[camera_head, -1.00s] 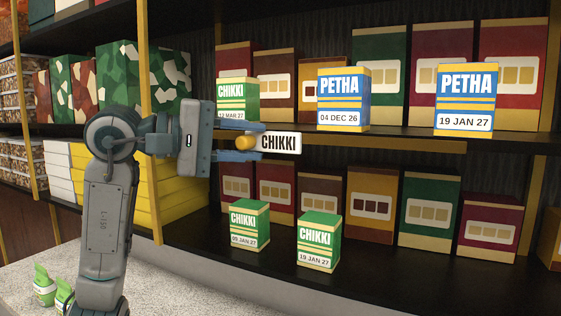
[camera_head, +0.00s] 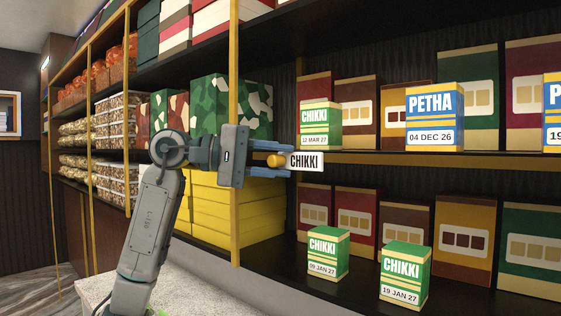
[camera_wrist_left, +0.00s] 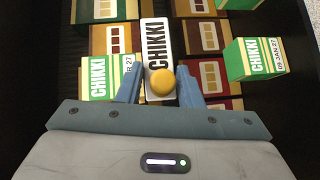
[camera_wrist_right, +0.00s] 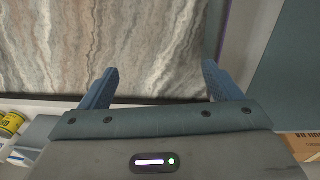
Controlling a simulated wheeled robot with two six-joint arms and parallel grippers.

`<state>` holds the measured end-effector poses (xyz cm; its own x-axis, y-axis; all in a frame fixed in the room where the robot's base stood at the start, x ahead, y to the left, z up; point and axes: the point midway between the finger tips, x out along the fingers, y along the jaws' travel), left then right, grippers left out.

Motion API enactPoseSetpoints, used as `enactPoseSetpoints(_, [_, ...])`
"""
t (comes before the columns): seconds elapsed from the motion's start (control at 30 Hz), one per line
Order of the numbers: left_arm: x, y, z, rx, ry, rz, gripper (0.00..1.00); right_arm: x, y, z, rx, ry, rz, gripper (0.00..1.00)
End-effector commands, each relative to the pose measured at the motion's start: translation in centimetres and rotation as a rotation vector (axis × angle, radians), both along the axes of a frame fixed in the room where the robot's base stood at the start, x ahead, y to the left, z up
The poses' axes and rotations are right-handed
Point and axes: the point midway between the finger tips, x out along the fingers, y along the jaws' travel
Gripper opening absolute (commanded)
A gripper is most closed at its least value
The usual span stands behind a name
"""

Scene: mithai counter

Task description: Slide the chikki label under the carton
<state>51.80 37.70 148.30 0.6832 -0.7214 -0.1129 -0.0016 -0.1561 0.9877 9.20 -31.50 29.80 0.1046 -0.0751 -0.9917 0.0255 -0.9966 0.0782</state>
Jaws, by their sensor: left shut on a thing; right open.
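The white chikki label (camera_head: 308,162) has dark lettering and a round yellow knob (camera_head: 276,160). My left gripper (camera_head: 272,161) is shut on the knob, holding the label in front of the shelf edge, just below the green chikki carton dated 12 MAR 27 (camera_head: 320,125). In the left wrist view the label (camera_wrist_left: 157,45) lies beyond the fingertips, beside that carton (camera_wrist_left: 98,78). Two more green chikki cartons stand on the lower shelf, dated 09 JAN 27 (camera_head: 328,252) and 19 JAN 27 (camera_head: 404,276). My right gripper (camera_wrist_right: 160,85) is open and empty, over a grey-brown streaked surface.
The brass-coloured shelf edge (camera_head: 430,161) runs right of the label. A blue petha carton (camera_head: 434,118) stands on the upper shelf. A brass upright (camera_head: 234,215) and yellow boxes (camera_head: 205,200) are near my left arm. Dark lower shelf shows bare around the cartons.

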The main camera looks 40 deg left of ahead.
Motion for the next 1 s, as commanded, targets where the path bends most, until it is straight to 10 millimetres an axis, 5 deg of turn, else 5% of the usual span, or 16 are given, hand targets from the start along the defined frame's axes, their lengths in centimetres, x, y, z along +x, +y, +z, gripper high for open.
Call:
enactPoseSetpoints(0.07, [0.0,-0.1,-0.5,0.01,0.01,-0.002,0.0,0.0,0.0,-0.1,0.0,-0.001,0.0,0.85])
enactPoseSetpoints(0.1, [0.0,-0.1,-0.5,0.01,0.01,-0.002,0.37,0.0,0.0,-0.1,0.0,-0.001,0.0,0.85])
enactPoseSetpoints(0.13, [0.0,-0.1,-0.5,0.011,0.011,-0.002,0.43,0.0,0.0,-0.1,0.0,-0.002,0.0,0.85])
enactPoseSetpoints(0.5, [-0.4,0.5,-0.3,0.007,0.006,0.001,0.43,0.0,0.8,-0.5,0.008,-0.002,-0.003,0.85])
enactPoseSetpoints(0.8, [-4.3,4.7,0.1,0.005,0.005,0.005,0.43,0.5,0.7,-2.6,0.007,-0.002,-0.002,0.85])
enactPoseSetpoints(1.0, [-6.5,7.0,0.6,0.007,0.007,0.002,0.43,2.4,0.2,-2.1,0.0,-0.01,0.003,0.85])
